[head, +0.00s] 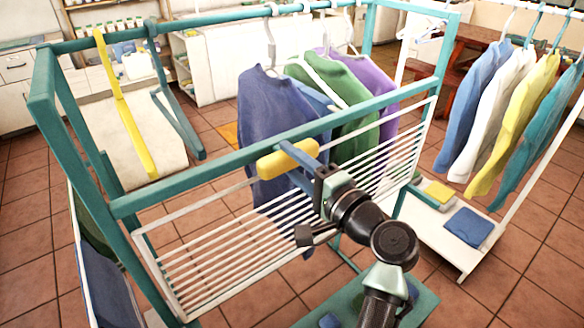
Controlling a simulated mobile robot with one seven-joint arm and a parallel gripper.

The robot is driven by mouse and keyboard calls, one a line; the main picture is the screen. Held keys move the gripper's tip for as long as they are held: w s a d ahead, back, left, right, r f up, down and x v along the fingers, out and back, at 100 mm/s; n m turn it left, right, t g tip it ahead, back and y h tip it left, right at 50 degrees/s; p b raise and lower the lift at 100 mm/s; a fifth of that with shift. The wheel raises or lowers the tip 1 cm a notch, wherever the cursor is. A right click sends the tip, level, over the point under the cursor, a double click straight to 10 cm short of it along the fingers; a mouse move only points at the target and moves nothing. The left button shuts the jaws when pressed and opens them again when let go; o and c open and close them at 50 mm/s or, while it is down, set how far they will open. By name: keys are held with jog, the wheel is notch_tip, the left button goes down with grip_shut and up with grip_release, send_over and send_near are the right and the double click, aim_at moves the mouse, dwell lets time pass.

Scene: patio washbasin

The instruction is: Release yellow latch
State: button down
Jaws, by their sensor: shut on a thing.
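The yellow latch (280,161) is a rounded bar lying along the top of a white slatted panel (215,262), just below the teal rail (225,160) of a clothes rack. My gripper (300,172) reaches up from the lower right and is shut on the right part of the yellow latch. The fingers cover some of the latch, so its exact contact with the rail and panel is hidden. The slatted panel slopes across the front of the rack, below the rail.
Blue, green and purple shirts (285,110) hang behind the panel. A yellow hanger (125,105) hangs at left. Another rack with several shirts (510,95) stands at right, above a white shelf (425,222) with folded cloths. Tiled floor (540,260) is clear at lower right.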

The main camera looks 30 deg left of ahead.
dwell(0.4)
jog(key=shift+c, duration=2)
grip_release()
jog(key=shift+d, duration=0.1)
jog(key=b+v, duration=0.2)
jog(key=v, duration=1)
jog(key=shift+s+d, duration=0.15)
jog(key=shift+d, duration=0.2)
